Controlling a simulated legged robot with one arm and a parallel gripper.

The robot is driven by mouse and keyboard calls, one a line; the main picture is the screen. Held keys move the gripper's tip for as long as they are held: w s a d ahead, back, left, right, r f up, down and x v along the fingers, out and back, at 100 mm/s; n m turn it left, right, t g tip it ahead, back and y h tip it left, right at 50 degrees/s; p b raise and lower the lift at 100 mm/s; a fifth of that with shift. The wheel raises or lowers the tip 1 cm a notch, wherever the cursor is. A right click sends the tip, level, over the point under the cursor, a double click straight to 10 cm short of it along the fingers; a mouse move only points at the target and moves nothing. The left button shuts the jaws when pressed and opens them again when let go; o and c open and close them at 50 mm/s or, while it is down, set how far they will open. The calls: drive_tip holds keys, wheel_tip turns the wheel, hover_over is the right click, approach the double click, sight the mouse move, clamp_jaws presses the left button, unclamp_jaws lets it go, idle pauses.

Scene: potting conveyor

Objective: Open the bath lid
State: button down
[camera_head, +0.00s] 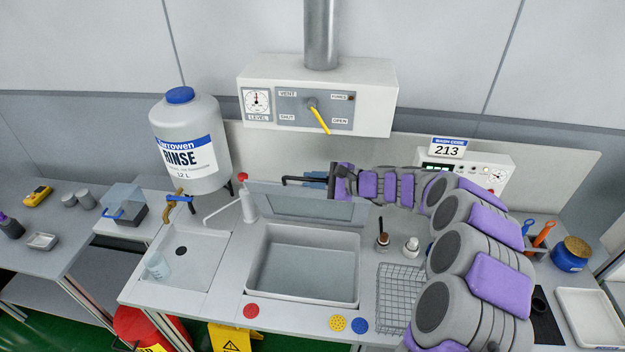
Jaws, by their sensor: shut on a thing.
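The bath (302,298) is a pale rectangular basin set in the bench, and its inside shows. The bath lid (318,209) is a grey panel with a window-like inset. It stands raised and tilted along the bath's back edge. My purple-padded arm reaches in from the right. The fingertips are small and partly hidden against the lid.
A rinse bottle (187,144) stands at back left above a small sink (180,255). A vent control box (365,95) hangs above the lid. A wire basket (400,292) and small bottles (411,247) are right of the bath.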

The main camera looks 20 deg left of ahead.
drive_tip(key=c, duration=1.2)
unclamp_jaws()
drive_tip(key=shift+o, duration=0.2)
drive_tip(key=shift+d, duration=0.1)
drive_tip(key=w+v, duration=0.1)
drive_tip(key=v, duration=1.6)
drive_tip(key=shift+s+d+p, duration=0.2)
drive_tip(key=shift+s+p, duration=0.15)
drive_tip(key=shift+p, duration=0.05)
